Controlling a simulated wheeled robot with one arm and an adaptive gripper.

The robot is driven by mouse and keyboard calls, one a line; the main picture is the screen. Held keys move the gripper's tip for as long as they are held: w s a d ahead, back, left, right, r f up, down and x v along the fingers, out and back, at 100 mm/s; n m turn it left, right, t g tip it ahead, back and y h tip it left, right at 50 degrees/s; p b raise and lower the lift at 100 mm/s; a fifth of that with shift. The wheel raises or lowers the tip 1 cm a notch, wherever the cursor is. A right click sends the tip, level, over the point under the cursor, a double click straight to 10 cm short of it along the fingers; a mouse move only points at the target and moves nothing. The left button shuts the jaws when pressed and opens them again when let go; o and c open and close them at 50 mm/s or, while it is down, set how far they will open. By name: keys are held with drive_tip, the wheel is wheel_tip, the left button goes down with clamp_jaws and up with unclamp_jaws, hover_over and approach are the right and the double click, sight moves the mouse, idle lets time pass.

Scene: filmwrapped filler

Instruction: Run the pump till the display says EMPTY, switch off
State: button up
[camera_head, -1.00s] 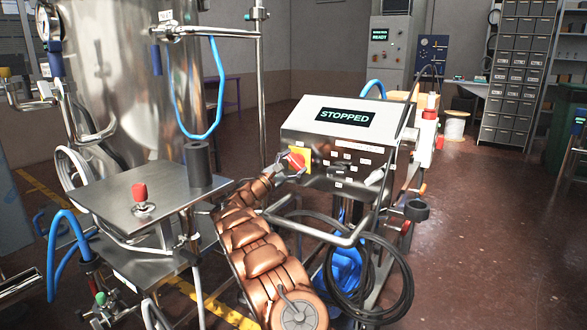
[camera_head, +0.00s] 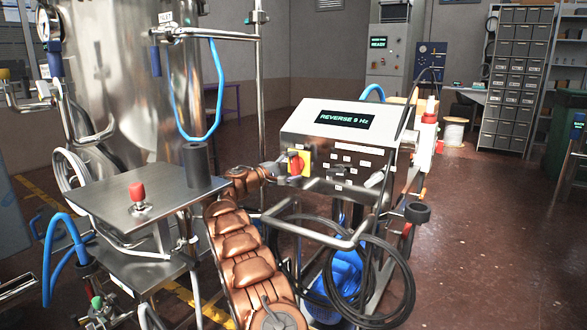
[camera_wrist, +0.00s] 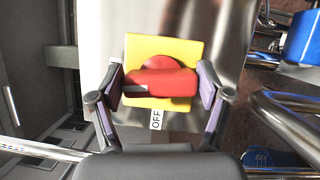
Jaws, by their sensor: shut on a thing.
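The pump control box (camera_head: 345,133) stands on a wheeled trolley right of centre. Its display (camera_head: 344,120) reads REVERSE and a low Hz figure, with a digit too small to be sure of. On the box's left end a red rotary switch (camera_head: 296,164) sits on a yellow plate (camera_head: 306,159). In the wrist view the red handle (camera_wrist: 160,84) lies crosswise on the yellow plate (camera_wrist: 185,50), with an OFF label (camera_wrist: 157,119) below it. My gripper (camera_head: 283,166) is shut on the handle, one finger at each end. The blue pump motor (camera_head: 343,285) is low on the trolley.
A steel tank (camera_head: 130,80) stands at left, with a blue hose (camera_head: 219,100). Black cable coils (camera_head: 375,270) hang on the trolley.

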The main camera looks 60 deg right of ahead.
idle(0.3)
drive_tip(key=o, duration=1.1)
